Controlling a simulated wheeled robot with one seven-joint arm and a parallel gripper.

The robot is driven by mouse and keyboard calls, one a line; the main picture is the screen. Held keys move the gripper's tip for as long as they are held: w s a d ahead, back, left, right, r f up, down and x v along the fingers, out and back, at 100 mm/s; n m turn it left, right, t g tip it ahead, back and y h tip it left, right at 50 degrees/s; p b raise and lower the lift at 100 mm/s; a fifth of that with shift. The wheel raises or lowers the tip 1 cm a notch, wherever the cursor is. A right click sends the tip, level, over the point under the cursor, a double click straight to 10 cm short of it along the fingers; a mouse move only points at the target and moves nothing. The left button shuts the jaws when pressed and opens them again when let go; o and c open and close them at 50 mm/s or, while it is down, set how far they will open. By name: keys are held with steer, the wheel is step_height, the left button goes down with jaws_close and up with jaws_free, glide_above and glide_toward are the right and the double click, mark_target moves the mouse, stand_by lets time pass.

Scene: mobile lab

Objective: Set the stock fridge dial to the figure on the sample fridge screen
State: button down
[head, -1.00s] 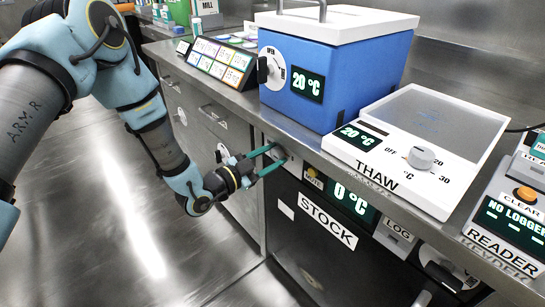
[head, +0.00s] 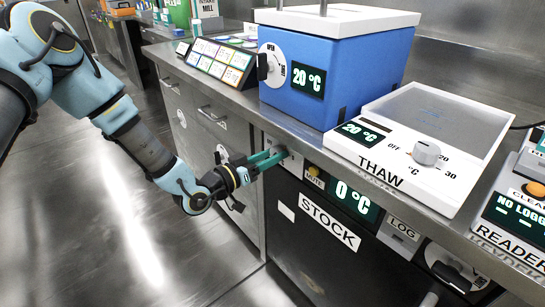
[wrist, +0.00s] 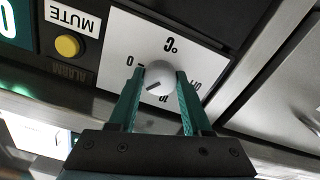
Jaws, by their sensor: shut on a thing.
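The stock fridge, black with a STOCK label (head: 329,222), sits under the counter; its screen (head: 357,200) reads 0 °C. Its dial knob (wrist: 160,78) is round and pale with a dark pointer mark, on a white panel (wrist: 121,38) that appears upside down in the wrist view. My gripper (head: 276,156) has its green fingers shut on the knob, one on each side; in the head view they mostly hide it. Some scale figures are hidden by the fingers. No label in view names a sample fridge.
A blue box (head: 345,75) on the counter has its own dial and a 20 °C screen. A white THAW plate (head: 455,180) also reads 20 °C. The yellow MUTE button (wrist: 67,46) is beside the dial panel. The floor (head: 90,200) at left is clear.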

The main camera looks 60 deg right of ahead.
steer(key=shift+n, duration=0.9)
steer(key=shift+c, duration=1.7)
jaws_free()
steer(key=shift+a, duration=0.1)
steer(key=v, duration=1)
steer(key=shift+a+b, duration=0.35)
steer(key=shift+b, duration=0.05)
steer(key=shift+w, duration=0.1)
